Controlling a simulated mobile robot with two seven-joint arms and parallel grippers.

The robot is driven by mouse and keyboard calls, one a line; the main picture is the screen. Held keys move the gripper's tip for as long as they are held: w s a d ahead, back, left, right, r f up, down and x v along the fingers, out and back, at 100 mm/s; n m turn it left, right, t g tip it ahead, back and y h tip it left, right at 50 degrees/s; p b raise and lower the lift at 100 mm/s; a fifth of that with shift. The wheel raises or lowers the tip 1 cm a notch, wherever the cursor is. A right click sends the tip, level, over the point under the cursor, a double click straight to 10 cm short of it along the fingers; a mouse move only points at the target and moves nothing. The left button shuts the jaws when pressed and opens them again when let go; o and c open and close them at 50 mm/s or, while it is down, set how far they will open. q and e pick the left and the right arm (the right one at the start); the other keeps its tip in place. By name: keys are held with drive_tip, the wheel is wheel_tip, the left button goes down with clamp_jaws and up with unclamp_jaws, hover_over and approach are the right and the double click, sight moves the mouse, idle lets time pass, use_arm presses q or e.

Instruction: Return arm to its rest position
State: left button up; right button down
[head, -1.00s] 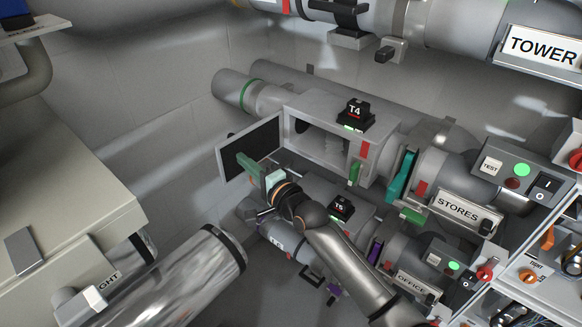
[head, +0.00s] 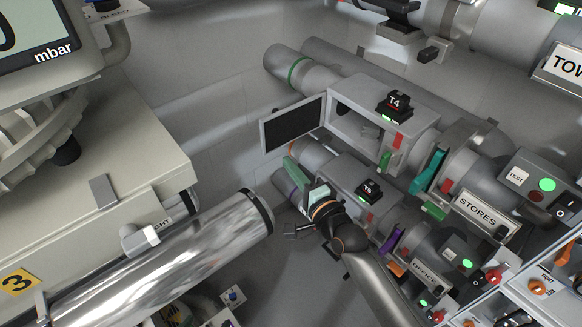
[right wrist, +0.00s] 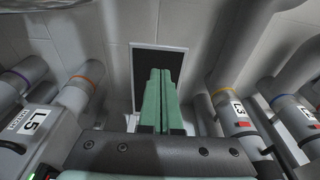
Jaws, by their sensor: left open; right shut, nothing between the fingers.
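My right arm comes in from the lower right of the head view. Its green-fingered gripper (head: 291,168) is just below the open door (head: 292,124) of the T4 box (head: 415,118). In the right wrist view the two green fingers (right wrist: 161,75) lie side by side, shut with nothing between them. The dark panel of the door (right wrist: 181,61) shows behind them. My left gripper is not in view.
Grey tubes marked STORES (head: 482,210) and OFFICE (head: 425,271) lie right of the arm. The T5 unit (head: 370,190) is close beside the wrist. A shiny cylinder (head: 165,262) is at the lower left.

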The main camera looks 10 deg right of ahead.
drive_tip(key=shift+s+a, duration=0.15)
drive_tip(key=shift+s, duration=0.6)
drive_tip(key=shift+s+a, duration=0.15)
drive_tip(key=shift+s, duration=0.55)
drive_tip(key=s+d+f+n+g+h, duration=0.2)
drive_tip(key=s+d+f+n, duration=0.4)
drive_tip(key=s+f, duration=0.4)
drive_tip(key=s+d+f+n+g+h, duration=0.3)
drive_tip(key=s+d+f+n+g, duration=0.2)
drive_tip(key=s+f+n, duration=0.4)
drive_tip(key=s+d+f, duration=0.1)
drive_tip(key=s+f, duration=0.1)
drive_tip(key=s, duration=0.2)
drive_tip(key=shift+s+f, duration=0.15)
drive_tip(key=shift+f, duration=0.15)
